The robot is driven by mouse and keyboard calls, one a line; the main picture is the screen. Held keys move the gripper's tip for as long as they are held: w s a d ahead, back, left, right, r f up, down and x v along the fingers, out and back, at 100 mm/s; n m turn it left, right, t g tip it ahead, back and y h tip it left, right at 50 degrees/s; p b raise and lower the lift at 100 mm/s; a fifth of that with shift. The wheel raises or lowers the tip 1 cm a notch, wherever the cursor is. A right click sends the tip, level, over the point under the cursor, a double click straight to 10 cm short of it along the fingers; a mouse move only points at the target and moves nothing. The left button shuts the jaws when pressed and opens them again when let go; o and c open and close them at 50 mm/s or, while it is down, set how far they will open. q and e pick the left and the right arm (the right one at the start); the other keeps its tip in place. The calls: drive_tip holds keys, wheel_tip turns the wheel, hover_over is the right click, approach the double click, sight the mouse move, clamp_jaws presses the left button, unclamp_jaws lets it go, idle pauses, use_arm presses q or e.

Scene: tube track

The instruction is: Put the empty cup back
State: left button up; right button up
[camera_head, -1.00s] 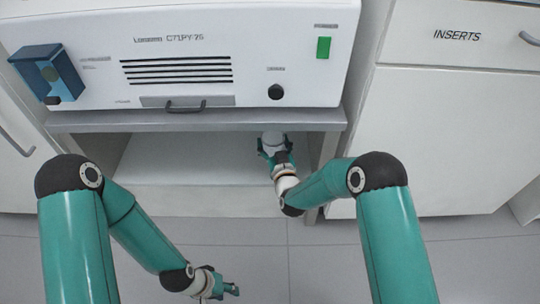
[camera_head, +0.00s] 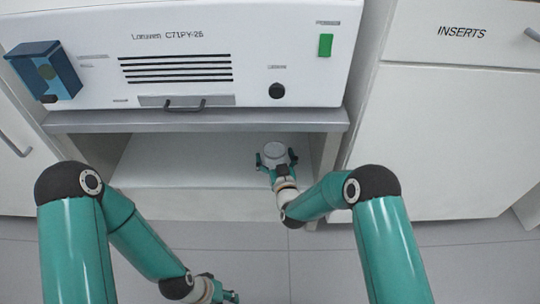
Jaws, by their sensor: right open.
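A small white round cup (camera_head: 275,152) shows at the front right of the open shelf under the machine; its inside cannot be made out. My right gripper (camera_head: 276,158) is open, with its teal fingers apart on either side of the cup. I cannot tell whether the fingers touch it. My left gripper (camera_head: 228,297) is low at the bottom edge of the view, away from the shelf and partly cut off. Its jaws are too unclear to read.
A white machine (camera_head: 190,85) with vents, a green switch and a drawer handle stands on a grey bench top (camera_head: 200,122) above the shelf (camera_head: 190,165). A blue box (camera_head: 45,72) is on the machine's left. An INSERTS drawer (camera_head: 460,35) is at right. The shelf's left is clear.

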drive_tip(key=shift+s+d+r+p, duration=0.1)
drive_tip(key=shift+s+r+p, duration=0.1)
drive_tip(key=shift+s+p, duration=0.15)
drive_tip(key=f+p+v, duration=0.1)
drive_tip(key=p+v, duration=0.3)
drive_tip(key=v, duration=0.6)
drive_tip(key=s+d+f+m+g, duration=0.2)
drive_tip(key=s+d+f+g, duration=0.55)
drive_tip(key=s+f, duration=0.2)
drive_tip(key=s+d+f+m+g, duration=0.1)
drive_tip(key=s+g, duration=0.8)
drive_tip(key=s, duration=0.9)
drive_tip(key=shift+s+f+m, duration=0.3)
drive_tip(key=shift+s+m, duration=0.05)
drive_tip(key=shift+m, duration=0.45)
